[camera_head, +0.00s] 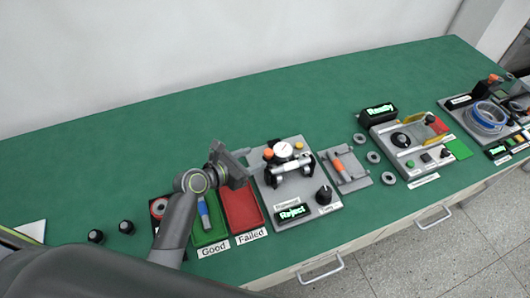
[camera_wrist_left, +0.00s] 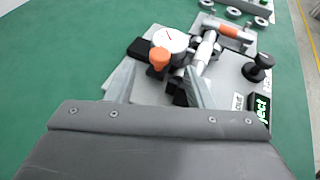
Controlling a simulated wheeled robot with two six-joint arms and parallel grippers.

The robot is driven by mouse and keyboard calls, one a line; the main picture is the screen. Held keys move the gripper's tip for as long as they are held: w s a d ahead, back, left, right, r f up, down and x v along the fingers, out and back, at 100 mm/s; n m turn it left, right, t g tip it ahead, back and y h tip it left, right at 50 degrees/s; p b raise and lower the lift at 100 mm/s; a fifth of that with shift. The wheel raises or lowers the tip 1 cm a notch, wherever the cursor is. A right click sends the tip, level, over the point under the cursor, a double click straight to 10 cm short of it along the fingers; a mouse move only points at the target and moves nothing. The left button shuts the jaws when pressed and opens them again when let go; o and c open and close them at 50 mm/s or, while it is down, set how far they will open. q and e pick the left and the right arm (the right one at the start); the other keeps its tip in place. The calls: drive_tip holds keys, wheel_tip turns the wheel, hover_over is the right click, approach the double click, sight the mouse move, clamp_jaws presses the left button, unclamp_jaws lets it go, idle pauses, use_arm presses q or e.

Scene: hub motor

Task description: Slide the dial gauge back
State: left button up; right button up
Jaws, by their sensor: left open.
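The dial gauge (camera_head: 283,149) has a white round face and an orange knob beside it. It stands on a grey fixture plate (camera_head: 301,217) with silver cylindrical parts, a black knob and a lit display reading "Reject" (camera_head: 292,212). The gauge also shows in the left wrist view (camera_wrist_left: 170,40), with its orange knob (camera_wrist_left: 159,58) just beyond and between my fingers. My left gripper (camera_head: 246,163) is at the left edge of the fixture. In the left wrist view its two fingers (camera_wrist_left: 160,84) are apart, with nothing held between them. My right gripper is not in view.
A green "Good" tray (camera_head: 207,236) holding a blue-grey piece and a red "Failed" tray (camera_head: 240,211) lie left of the fixture. A plate with an orange-handled tool (camera_head: 346,168) and several rings are to its right. The table behind is clear.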

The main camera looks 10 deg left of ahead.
sight(268, 152)
use_arm(q)
drive_tip(key=shift+x, duration=3)
clamp_jaws()
